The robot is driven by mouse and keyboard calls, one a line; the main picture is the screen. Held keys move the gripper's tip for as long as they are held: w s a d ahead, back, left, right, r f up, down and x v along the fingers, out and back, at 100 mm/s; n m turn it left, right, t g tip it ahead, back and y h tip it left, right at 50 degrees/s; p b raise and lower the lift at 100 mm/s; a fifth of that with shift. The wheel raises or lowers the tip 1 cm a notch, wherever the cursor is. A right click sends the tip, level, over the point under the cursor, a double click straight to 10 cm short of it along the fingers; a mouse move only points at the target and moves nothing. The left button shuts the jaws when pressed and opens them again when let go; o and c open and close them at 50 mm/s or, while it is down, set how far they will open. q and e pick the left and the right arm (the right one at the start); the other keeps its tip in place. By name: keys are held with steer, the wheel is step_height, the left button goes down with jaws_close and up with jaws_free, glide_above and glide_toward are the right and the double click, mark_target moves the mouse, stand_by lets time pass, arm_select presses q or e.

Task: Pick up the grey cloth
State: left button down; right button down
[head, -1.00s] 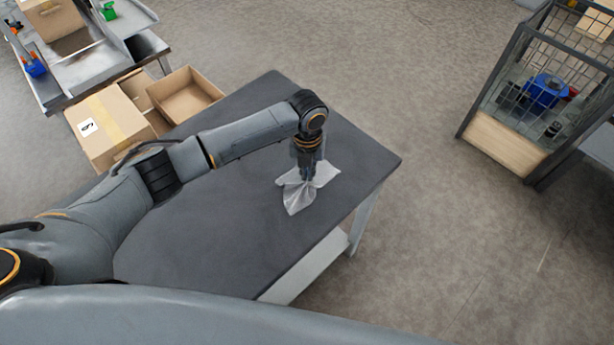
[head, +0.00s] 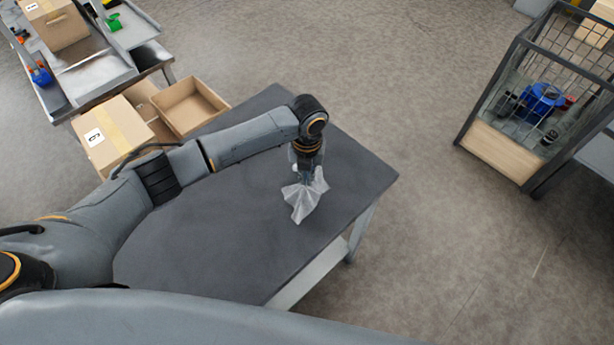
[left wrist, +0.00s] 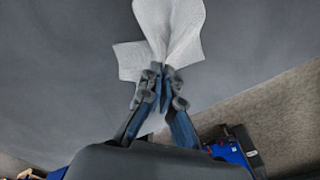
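The grey cloth (head: 304,203) is bunched up under my left gripper (head: 304,178) over the dark table (head: 220,240). In the left wrist view the cloth (left wrist: 172,28) fans out from between the fingertips of the left gripper (left wrist: 162,78). The fingers are shut on it. The cloth hangs in folds; whether its lowest corner still touches the table top is hard to tell. My right gripper is in neither view.
Open cardboard boxes (head: 190,106) and a closed box (head: 112,140) stand beyond the table's left side. A wire-sided cage (head: 500,153) with a blue object (head: 541,100) stands at the right. The rest of the table top is clear.

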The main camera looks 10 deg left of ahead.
arm_select(q)
step_height(320, 180, up, 7)
steer(key=p, duration=0.4)
steer(key=shift+p, duration=0.35)
steer(key=shift+d, duration=0.15)
